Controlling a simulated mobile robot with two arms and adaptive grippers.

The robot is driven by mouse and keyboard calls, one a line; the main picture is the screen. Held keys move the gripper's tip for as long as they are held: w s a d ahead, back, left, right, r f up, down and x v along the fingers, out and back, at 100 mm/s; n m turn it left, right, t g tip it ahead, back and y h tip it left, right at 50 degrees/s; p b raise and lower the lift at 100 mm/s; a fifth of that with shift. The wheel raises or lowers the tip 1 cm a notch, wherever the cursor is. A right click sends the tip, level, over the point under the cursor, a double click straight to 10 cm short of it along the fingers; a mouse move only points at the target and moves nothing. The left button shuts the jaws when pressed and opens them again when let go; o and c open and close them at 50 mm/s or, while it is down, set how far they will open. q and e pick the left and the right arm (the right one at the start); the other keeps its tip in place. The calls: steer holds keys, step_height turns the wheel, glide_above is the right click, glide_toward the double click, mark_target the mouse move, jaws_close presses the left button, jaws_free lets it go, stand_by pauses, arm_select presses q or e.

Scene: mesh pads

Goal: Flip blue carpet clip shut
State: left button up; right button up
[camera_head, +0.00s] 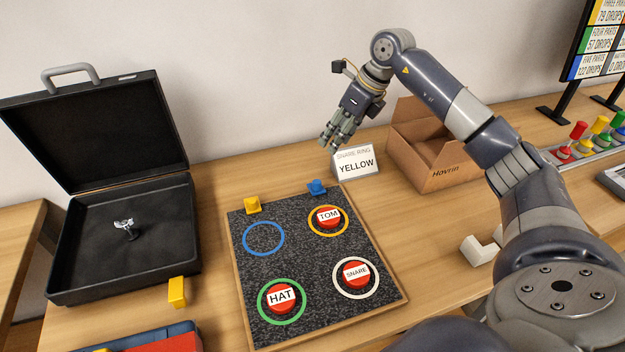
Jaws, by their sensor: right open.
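The blue carpet clip (317,187) sits at the far edge of the dark speckled carpet pad (312,258), near its far right corner. It is small here, and I cannot tell whether its flap is up or down. My right gripper (333,146) points down above and a little behind the clip, with a gap between them. It is open and holds nothing that I can see. A yellow clip (252,205) sits at the pad's far left corner. My left gripper is not in view.
Red buttons labelled TOM (328,216), SNARE (355,273) and HAT (281,298) sit on the pad. The blue ring (263,239) is empty. A sign reading YELLOW (356,161) stands close behind the clip. An open cardboard box (428,150) is to the right, an open black case (120,205) left.

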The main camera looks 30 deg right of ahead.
steer(key=b, duration=0.5)
glide_toward(317, 181)
steer(key=r, duration=0.2)
steer(key=x, duration=0.3)
steer(key=p+x, duration=0.1)
steer(key=x, duration=0.5)
steer(key=shift+s+d+f, duration=0.1)
steer(key=shift+s+f, duration=0.15)
steer(key=shift+f, duration=0.1)
steer(key=shift+w+f, duration=0.2)
steer(key=shift+f, duration=0.45)
